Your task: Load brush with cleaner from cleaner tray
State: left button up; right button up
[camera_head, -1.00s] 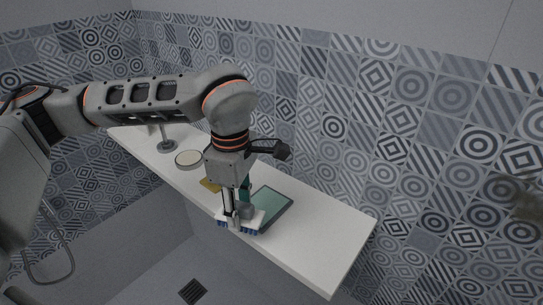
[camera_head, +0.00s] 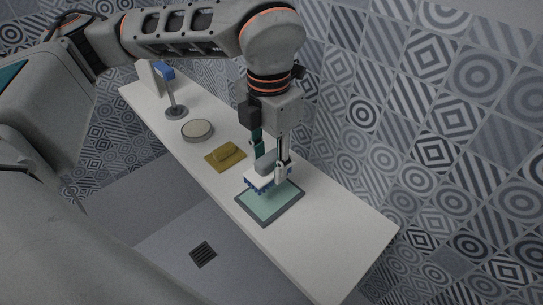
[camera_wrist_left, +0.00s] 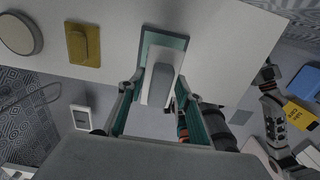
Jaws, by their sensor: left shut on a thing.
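My left gripper (camera_head: 270,158) points down over the white bench and is shut on the grey handle of a brush (camera_head: 262,180) with a white body and blue bristles. The brush is above the cleaner tray (camera_head: 268,208), a dark-rimmed tray with a teal-green surface. I cannot tell whether the bristles touch that surface. In the left wrist view the brush (camera_wrist_left: 160,75) sits between the fingers (camera_wrist_left: 155,95), with the teal tray (camera_wrist_left: 172,41) showing behind it.
A yellow block on a mustard mat (camera_head: 213,160) lies left of the tray. Beyond it are a round cream-topped dish (camera_head: 197,129) and a stand with a blue head (camera_head: 166,73). The bench (camera_head: 345,235) is clear to the right; a tiled wall runs behind.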

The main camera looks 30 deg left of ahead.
aim_at(270, 179)
pick_arm(q)
jog(key=shift+w+f+b, duration=0.1)
jog(key=shift+f+b, duration=1.3)
jog(key=shift+f, duration=1.35)
pick_arm(e)
jog(key=f, duration=0.2)
jog(key=s+f, duration=0.1)
jog(key=f, duration=0.1)
jog(key=shift+w+r, duration=0.2)
jog(key=shift+r, duration=0.05)
pick_arm(q)
jog(key=shift+f+b, duration=0.35)
jog(key=shift+f, duration=0.1)
pick_arm(e)
jog(key=shift+s+f, duration=0.25)
jog(key=shift+f, duration=0.4)
jog(key=shift+w+r, duration=0.1)
pick_arm(q)
jog(key=shift+f, duration=0.1)
pick_arm(e)
jog(key=shift+f, duration=0.3)
